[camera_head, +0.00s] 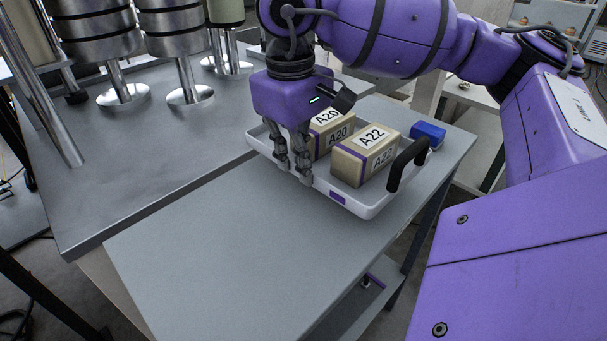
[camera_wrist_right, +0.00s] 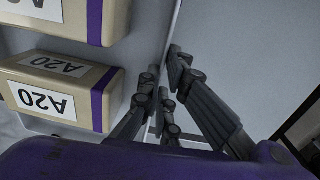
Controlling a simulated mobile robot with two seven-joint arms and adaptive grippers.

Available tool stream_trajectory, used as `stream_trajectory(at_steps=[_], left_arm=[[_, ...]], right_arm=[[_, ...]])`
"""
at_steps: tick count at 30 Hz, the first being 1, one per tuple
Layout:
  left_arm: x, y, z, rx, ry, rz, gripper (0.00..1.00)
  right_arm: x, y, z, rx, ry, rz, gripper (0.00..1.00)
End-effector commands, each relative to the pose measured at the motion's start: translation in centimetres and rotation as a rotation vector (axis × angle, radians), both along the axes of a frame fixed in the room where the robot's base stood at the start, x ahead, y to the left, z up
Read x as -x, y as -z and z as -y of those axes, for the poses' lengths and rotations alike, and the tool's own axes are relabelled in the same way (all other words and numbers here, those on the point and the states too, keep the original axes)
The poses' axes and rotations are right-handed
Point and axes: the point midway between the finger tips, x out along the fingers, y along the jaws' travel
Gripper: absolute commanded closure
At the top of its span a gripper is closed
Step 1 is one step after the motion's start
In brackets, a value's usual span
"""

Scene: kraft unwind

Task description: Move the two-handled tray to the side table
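The tray (camera_head: 376,207) is white and shallow, with a black handle (camera_head: 408,161) at its right end. It rests level on a grey table top at the far right. In it sit two tan boxes, A20 (camera_head: 318,139) and A22 (camera_head: 352,168), and a small blue item (camera_head: 428,133). My right gripper (camera_head: 294,172) reaches down at the tray's near long wall. In the right wrist view its fingers (camera_wrist_right: 165,68) close in on either side of the wall, with the A20 box (camera_wrist_right: 62,92) beside them. My gripper and wrist hide the tray's left end. My left gripper is not in view.
The near part of the grey table top (camera_head: 240,240) is bare. A steel bench (camera_head: 120,165) adjoins it on the left, carrying metal rollers on round feet (camera_head: 190,97). A lower shelf (camera_head: 355,305) shows below the table's right edge.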

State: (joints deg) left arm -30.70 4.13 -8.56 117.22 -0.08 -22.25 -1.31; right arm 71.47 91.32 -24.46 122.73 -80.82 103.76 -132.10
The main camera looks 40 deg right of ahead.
Motion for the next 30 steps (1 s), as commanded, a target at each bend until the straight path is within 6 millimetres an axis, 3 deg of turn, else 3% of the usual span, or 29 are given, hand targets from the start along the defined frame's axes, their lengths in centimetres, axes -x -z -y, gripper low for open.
stream_trajectory(at_steps=[11,18,29,30], left_arm=[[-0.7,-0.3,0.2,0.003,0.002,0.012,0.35],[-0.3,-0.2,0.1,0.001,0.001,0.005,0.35],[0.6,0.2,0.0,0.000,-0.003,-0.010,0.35],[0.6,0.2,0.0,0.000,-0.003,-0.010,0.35]], right_arm=[[0.3,2.0,2.0,0.004,0.001,0.002,1.00],[0.2,4.9,1.8,0.002,0.000,0.005,1.00],[0.2,5.3,1.7,0.001,0.000,0.005,1.00],[0.3,5.4,1.7,-0.002,0.000,0.002,0.96]])
